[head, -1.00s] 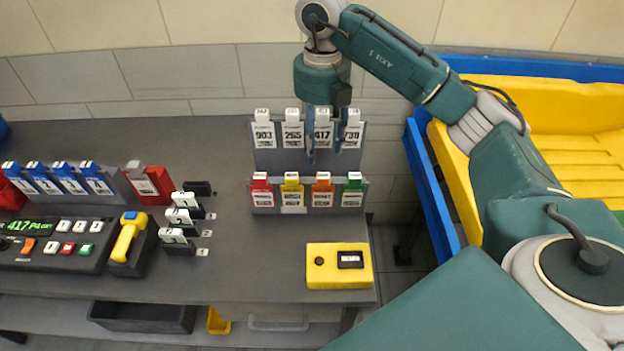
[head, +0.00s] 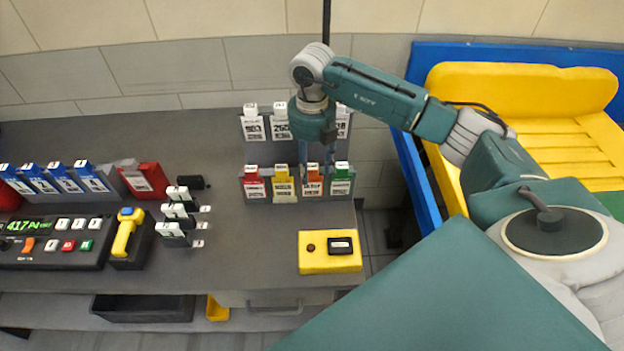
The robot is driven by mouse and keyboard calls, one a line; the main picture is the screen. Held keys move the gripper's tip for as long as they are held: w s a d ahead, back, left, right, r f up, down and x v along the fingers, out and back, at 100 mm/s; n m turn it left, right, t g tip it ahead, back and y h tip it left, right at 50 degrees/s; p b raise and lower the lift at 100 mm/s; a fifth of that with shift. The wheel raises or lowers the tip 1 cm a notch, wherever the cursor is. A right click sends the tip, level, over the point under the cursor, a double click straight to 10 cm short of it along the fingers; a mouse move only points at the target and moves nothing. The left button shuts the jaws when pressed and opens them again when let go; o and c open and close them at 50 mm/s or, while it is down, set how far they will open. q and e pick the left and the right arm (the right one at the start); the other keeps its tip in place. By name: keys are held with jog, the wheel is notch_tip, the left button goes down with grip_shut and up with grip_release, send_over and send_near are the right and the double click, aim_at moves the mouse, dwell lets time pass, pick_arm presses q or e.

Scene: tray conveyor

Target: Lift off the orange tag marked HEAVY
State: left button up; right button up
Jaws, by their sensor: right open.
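The orange tag (head: 313,185) hangs in the lower row of the tag rack, between a yellow tag (head: 284,185) and a green tag (head: 341,182). Its printing is too small to read. My right gripper (head: 316,165) is open and points down at the orange tag, with one finger to each side of its top. Whether the fingers touch it cannot be told. The gripper body hides part of the upper row of white tags. My left gripper is not in view.
A red tag (head: 254,188) hangs at the left end of the lower row. A yellow box (head: 330,252) stands in front of the rack. Small black stands with white tags (head: 175,211) are to the left. A blue-edged yellow bin (head: 520,90) is at the right.

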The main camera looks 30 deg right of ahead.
jog(key=shift+c, duration=0.2)
grip_shut()
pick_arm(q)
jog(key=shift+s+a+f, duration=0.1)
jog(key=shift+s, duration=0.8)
pick_arm(e)
jog(key=shift+a+r+b, duration=0.1)
jog(key=shift+r+b, duration=0.15)
jog(key=shift+b, duration=0.35)
jog(key=r+b, duration=0.1)
jog(key=r, duration=0.2)
jog(key=r+b, duration=0.1)
jog(key=r, duration=0.2)
jog(key=shift+s+a+r+b, duration=0.1)
jog(key=shift+s+r+b, duration=0.15)
jog(key=shift+b, duration=0.1)
pick_arm(q)
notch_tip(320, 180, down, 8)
jog(key=b, duration=0.4)
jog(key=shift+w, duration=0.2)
pick_arm(e)
jog(key=s+a, duration=0.5)
jog(key=s, duration=0.3)
jog(key=s+a, duration=0.5)
jog(key=s, duration=0.3)
jog(key=shift+s, duration=0.25)
jog(key=shift+r, duration=0.1)
